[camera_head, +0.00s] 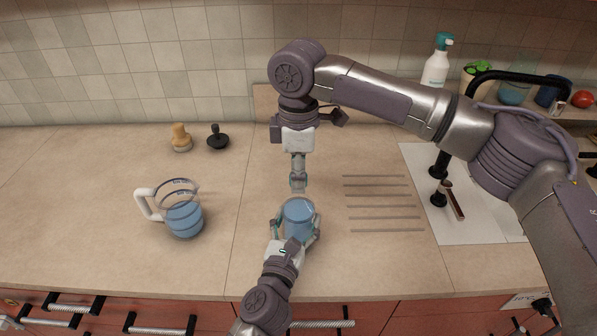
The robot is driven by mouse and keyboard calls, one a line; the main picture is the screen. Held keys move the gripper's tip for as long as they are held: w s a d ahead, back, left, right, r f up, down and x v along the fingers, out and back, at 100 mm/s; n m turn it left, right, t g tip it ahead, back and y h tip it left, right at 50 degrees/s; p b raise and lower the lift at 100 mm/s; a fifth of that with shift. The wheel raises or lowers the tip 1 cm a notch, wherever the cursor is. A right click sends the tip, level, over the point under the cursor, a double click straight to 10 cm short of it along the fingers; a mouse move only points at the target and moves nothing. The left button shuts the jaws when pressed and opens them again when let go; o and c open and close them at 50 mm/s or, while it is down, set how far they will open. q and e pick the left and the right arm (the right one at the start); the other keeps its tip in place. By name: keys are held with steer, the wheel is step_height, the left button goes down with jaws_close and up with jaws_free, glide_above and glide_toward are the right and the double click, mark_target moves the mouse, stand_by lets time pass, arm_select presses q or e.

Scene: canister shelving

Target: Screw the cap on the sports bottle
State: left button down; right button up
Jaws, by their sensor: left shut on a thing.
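The sports bottle (299,212) is a clear cylinder with blue contents, standing on the counter near its front edge. No cap shows on its top. My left gripper (297,229) comes from the front and is shut around the bottle's sides. My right gripper (298,184) points down just behind the bottle's top in the picture. Its fingers look narrow, and I cannot tell whether they are apart or hold anything. A black knobbed piece (217,137), possibly the cap, sits upright on the counter at the back left.
A jug (184,218) with blue liquid and a white handle stands to the left. A tan knobbed object (180,138) is beside the black piece. The counter's left side is largely clear.

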steer(key=o, duration=0.4)
steer(key=shift+c, duration=0.2)
step_height(320, 180, up, 12)
stand_by(0.4)
arm_select(q)
jaws_free()
